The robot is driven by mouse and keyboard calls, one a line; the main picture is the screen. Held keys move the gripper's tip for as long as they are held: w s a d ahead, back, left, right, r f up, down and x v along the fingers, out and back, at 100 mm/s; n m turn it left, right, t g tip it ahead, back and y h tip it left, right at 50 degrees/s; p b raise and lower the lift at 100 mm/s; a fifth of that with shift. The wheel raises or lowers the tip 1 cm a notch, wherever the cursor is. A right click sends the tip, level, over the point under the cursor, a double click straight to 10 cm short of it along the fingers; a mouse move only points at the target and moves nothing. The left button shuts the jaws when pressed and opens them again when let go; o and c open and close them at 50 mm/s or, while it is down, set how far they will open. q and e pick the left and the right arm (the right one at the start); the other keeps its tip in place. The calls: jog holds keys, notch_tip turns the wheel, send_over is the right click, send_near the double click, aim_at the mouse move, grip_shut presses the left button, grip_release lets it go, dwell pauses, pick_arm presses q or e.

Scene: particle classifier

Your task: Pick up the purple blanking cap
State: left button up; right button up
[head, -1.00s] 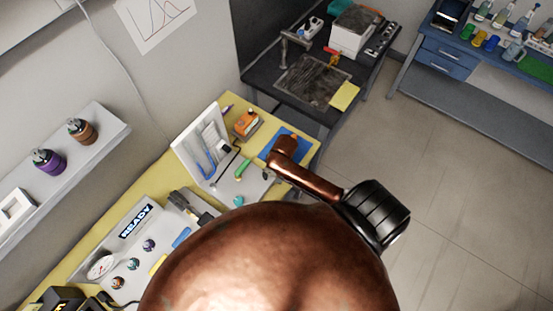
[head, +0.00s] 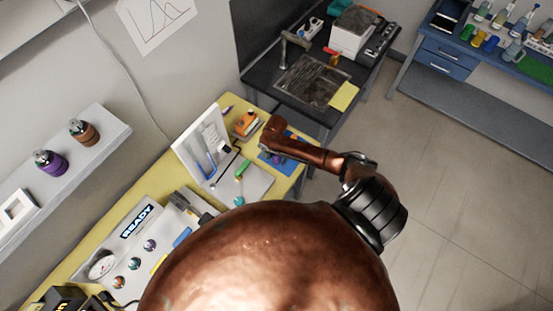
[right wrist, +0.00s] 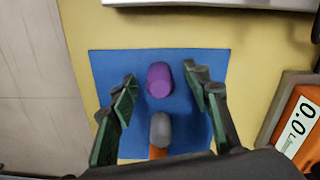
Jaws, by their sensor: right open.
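The purple blanking cap (right wrist: 160,79) stands on a blue mat (right wrist: 102,68) in the right wrist view. My right gripper (right wrist: 160,88) is open, with one finger pair to each side of the cap and gaps on both sides. I cannot tell how far the fingertips are above the mat. In the head view my right arm's copper link covers most of the blue mat (head: 280,163), and the cap and fingers cannot be made out there. My left gripper is not in view.
A grey-topped piece with an orange lower part (right wrist: 160,130) is close to the cap, between the fingers. An orange device with a display (right wrist: 297,122) is at the right. A white panel (head: 185,152) stands on the yellow bench in the head view.

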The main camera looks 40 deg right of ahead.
jog(key=shift+f, duration=0.5)
jog(key=c, duration=1.1)
